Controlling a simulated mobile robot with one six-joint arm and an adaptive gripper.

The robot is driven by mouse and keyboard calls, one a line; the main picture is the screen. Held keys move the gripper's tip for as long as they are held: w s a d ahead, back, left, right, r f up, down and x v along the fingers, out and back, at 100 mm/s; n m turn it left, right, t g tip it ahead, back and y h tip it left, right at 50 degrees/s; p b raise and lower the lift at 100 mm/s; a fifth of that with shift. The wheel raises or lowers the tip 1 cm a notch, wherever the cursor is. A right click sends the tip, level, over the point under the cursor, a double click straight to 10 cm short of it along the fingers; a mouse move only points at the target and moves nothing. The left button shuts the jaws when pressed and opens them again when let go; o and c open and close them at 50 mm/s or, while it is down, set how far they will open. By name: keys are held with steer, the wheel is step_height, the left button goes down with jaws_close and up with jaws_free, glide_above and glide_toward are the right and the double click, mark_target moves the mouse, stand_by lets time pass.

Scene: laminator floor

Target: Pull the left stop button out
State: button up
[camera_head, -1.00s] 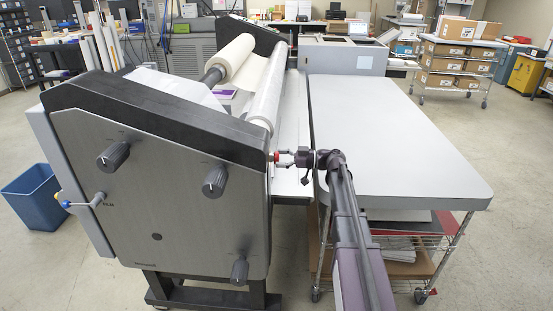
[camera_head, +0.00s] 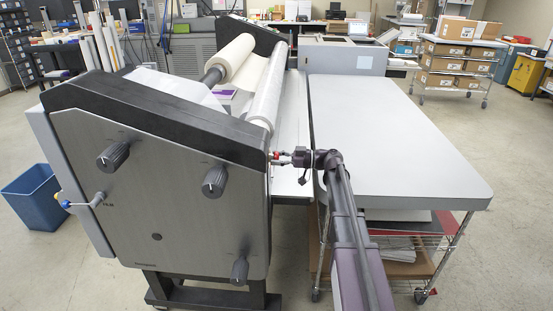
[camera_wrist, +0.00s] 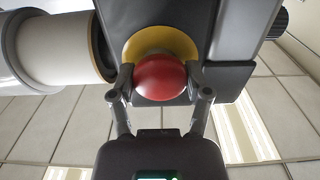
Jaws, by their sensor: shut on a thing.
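The left stop button (camera_wrist: 161,78) is a round red mushroom head on a yellow collar (camera_wrist: 160,42). It sits on a dark panel of the laminator, and in the head view it shows as a small red spot (camera_head: 275,155) at the laminator's edge. My gripper (camera_wrist: 160,92) has one finger on each side of the red head, closed on it. In the head view my gripper (camera_head: 285,157) reaches the button from the right. How far out the button stands cannot be told.
The laminator (camera_head: 180,210) has several black knobs and a small lever on its side panel. A film roll (camera_head: 268,92) spans its top. A pale table (camera_head: 400,140) stands close on the right. A blue bin (camera_head: 33,197) is on the floor at left.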

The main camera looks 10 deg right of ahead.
steer(key=shift+s+d, duration=0.15)
steer(key=shift+d, duration=0.45)
steer(key=o, duration=1.4)
steer(key=shift+c, duration=0.2)
steer(key=shift+d, duration=0.1)
steer(key=v, duration=1.2)
